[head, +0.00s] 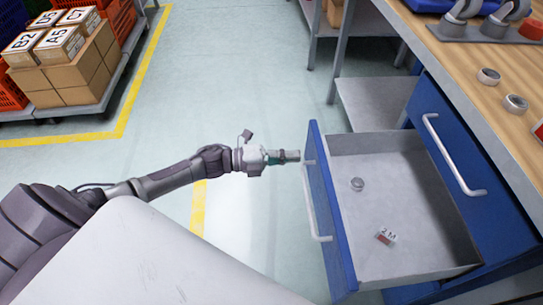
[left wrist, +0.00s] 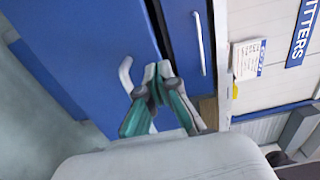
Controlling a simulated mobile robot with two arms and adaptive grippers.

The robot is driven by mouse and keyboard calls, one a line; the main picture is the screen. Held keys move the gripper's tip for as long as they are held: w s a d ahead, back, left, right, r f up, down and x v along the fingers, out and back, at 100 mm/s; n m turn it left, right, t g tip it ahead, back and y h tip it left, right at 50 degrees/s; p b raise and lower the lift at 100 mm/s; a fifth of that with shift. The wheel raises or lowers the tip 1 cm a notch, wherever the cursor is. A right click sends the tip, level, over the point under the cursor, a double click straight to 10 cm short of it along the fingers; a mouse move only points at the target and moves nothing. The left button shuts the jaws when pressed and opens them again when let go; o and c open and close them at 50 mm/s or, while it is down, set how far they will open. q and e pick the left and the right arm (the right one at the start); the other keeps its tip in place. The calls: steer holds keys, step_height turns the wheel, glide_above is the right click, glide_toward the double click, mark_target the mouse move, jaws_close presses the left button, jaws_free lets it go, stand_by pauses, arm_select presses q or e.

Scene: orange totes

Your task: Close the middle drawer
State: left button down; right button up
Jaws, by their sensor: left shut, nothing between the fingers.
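The middle drawer (head: 333,220) is pulled out from the blue cabinet, and its grey inside shows. Its blue front carries a white handle (head: 313,205), which also shows in the left wrist view (left wrist: 125,75). A round ring-like item (head: 357,184) and a small box marked 2M (head: 386,237) lie in the drawer. My left gripper (head: 297,156) is shut and empty, pointing at the outer side of the drawer front near the handle's far end. I cannot tell if it touches. Its closed fingertips (left wrist: 158,70) also show in the left wrist view. My right gripper is out of view.
A closed blue drawer (head: 455,165) is under the wooden worktop (head: 480,55) at the right. A grey shelf (head: 375,100) stands beyond the open drawer. A cart with boxes (head: 65,60) and orange totes is at the far left. The floor left of the drawer is clear.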

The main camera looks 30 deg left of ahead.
mark_target(318, 155)
arm_select(q)
steer(key=x, duration=0.4)
steer(key=shift+w+d, duration=0.2)
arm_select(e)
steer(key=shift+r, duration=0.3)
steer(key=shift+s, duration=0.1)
arm_select(q)
steer(key=shift+d, duration=0.1)
